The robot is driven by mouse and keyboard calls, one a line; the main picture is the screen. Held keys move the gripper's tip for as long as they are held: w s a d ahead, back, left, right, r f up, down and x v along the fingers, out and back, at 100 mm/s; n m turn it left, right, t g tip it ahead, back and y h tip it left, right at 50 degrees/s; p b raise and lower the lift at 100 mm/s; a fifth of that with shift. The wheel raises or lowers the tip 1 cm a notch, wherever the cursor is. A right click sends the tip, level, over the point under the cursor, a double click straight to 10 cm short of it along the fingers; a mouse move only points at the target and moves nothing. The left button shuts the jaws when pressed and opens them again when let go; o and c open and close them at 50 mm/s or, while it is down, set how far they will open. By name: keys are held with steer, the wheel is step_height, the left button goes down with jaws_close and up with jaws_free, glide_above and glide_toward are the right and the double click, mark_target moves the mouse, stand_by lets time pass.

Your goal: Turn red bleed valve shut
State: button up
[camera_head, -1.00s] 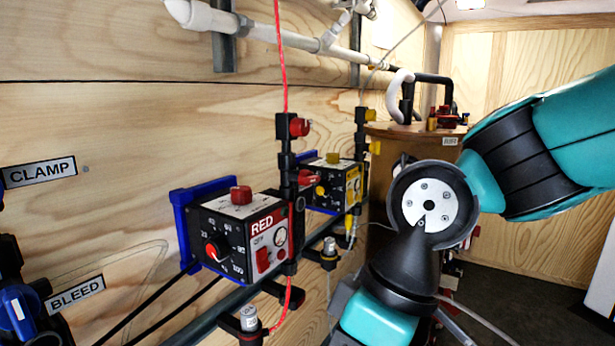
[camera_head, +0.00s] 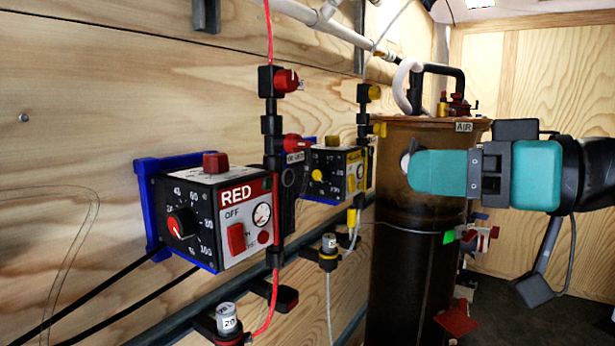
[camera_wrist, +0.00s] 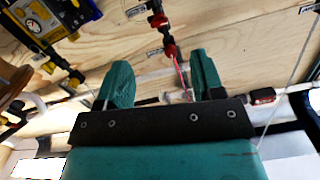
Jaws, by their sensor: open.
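In the head view, a red knob (camera_head: 287,80) sits at the top of the black fitting column beside the RED control box (camera_head: 222,215). A red lever-like part (camera_head: 297,142) sticks out lower on that column. I cannot read which of them is the bleed valve. In the wrist view, a black fitting with a red part (camera_wrist: 168,50) hangs beyond the fingers, between them in the picture and apart from them. My gripper (camera_wrist: 157,62) is open and empty, with two teal fingers. In the head view my arm is at the right, and the fingertips are not clear.
A yellow control box (camera_head: 342,172) stands behind the red one and also shows in the wrist view (camera_wrist: 40,25). A large brown tank (camera_head: 405,230) stands near my arm. Pipes, thin tubes and a red line run along the wooden wall (camera_head: 80,120).

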steer(key=r+t, duration=0.1)
steer(key=p, duration=1.4)
glide_toward(305, 145)
steer(key=x, duration=0.5)
steer(key=shift+p+x, duration=1.65)
steer(key=shift+x, duration=0.9)
